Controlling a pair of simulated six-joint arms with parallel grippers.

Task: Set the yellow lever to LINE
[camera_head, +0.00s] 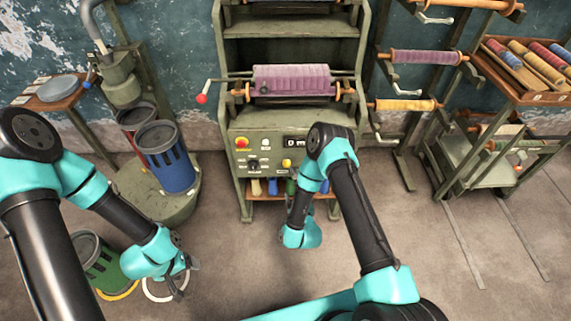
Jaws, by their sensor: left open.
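A small yellow piece (286,164), which looks like the yellow lever, is on the front panel of the green machine (232,175). It sits right of a black knob (253,164), close to my right arm in the picture. The panel's lettering is too small to read, so I cannot tell its setting or whether LINE is marked. My left gripper (181,287) is open and empty at the lower left, well below and left of the panel. My right arm stands in front of the panel's right side and hides part of it. Its wrist shows, but its fingers do not.
The panel also has a red button (241,143) and a dark display (294,142). A purple roll (291,79) with a red-knobbed crank (201,98) is above. A blue bin (167,160) and a green bin (99,262) stand left.

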